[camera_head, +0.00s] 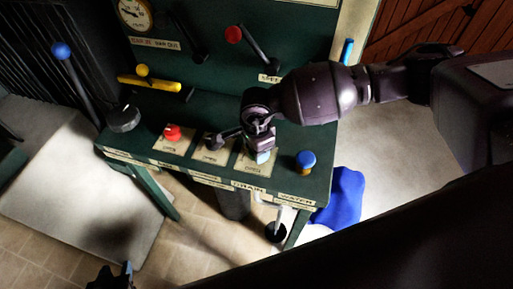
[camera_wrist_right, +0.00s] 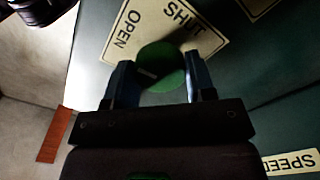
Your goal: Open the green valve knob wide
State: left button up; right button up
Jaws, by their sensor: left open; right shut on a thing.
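The round green valve knob (camera_wrist_right: 165,64) sits on the console between a cream plate reading OPEN and SHUT (camera_wrist_right: 168,22) and my right gripper. My right gripper (camera_wrist_right: 161,84) is shut on the knob, one finger on each side of it in the right wrist view. A short pale mark shows on the knob near the left finger. In the head view my right gripper (camera_head: 260,150) points down at the console's front part and hides most of the knob. My left gripper (camera_head: 113,276) is open and empty at the bottom left, low and away from the console.
On the green console (camera_head: 290,188) stand a black knob (camera_head: 124,119), a red button (camera_head: 172,132), a small black lever (camera_head: 215,141) and a blue knob (camera_head: 305,160). Behind are a yellow handle (camera_head: 150,84) and a red-ball lever (camera_head: 234,35). A blue object (camera_head: 345,196) lies at the right.

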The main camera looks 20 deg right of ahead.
jog(key=o, duration=0.8)
jog(key=shift+o, duration=0.6)
notch_tip(320, 180, up, 11)
jog(key=shift+p, duration=0.3)
jog(key=shift+s+f, duration=0.1)
jog(key=shift+f, duration=0.05)
